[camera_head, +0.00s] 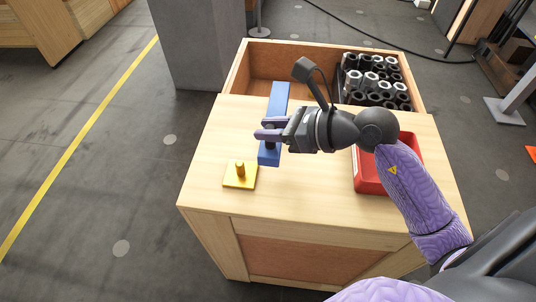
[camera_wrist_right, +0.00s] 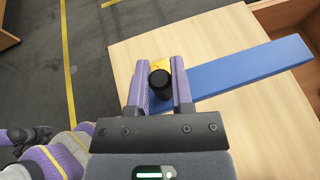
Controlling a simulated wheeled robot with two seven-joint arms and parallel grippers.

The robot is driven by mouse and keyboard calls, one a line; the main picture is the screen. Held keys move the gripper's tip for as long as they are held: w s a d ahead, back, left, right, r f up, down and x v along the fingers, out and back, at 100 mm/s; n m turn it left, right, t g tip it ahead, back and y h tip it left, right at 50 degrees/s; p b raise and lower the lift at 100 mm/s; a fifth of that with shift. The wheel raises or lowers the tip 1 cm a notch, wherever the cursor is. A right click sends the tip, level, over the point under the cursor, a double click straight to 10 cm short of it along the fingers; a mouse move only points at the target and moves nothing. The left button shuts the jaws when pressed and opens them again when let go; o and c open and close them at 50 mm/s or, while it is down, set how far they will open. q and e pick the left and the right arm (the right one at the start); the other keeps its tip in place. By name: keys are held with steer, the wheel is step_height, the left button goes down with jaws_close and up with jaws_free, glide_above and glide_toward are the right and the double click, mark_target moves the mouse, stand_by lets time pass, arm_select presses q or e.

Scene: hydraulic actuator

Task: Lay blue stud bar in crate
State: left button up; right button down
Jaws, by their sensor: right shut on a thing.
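The blue stud bar (camera_head: 279,98) is a long blue block with a black stud (camera_wrist_right: 160,84) near one end. My right gripper (camera_head: 262,130) is shut on this stud, one purple finger on each side, as the right wrist view (camera_wrist_right: 162,88) shows. The bar (camera_wrist_right: 245,70) points toward the crate, and its far end overlaps the table's back edge in the head view. I cannot tell whether it is clear of the tabletop. The wooden crate (camera_head: 237,70) stands behind the table; its left part looks empty.
Several black and silver hex pieces (camera_head: 372,80) fill the crate's right part. A yellow plate with a peg (camera_head: 240,178) lies at the table's front left. A red bin (camera_head: 368,178) sits at the right, partly behind my arm. The tabletop (camera_head: 300,195) between them is clear.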

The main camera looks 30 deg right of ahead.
mark_target(269, 156)
step_height(269, 156, down, 8)
steer(key=b, duration=0.3)
steer(key=shift+w+f, duration=0.1)
steer(key=shift+w, duration=0.05)
steer(key=c, duration=0.5)
jaws_free()
